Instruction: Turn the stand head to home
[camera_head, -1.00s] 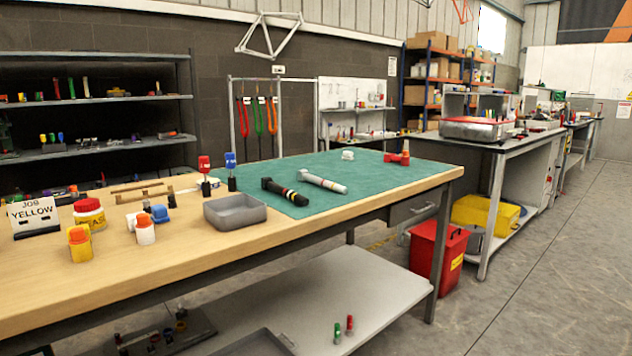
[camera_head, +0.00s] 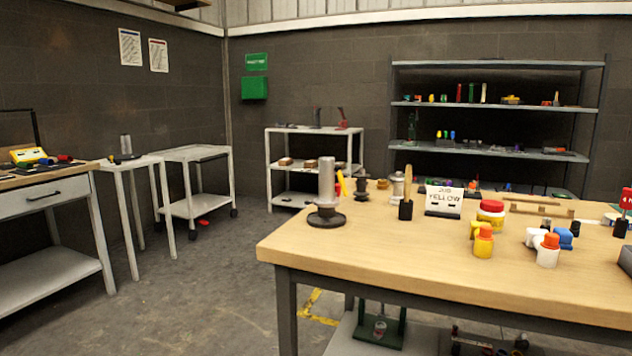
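No home mark can be made out at this size. Neither of my grippers is in view.
A white trolley (camera_head: 193,180) and a drawer bench (camera_head: 45,205) stand left.

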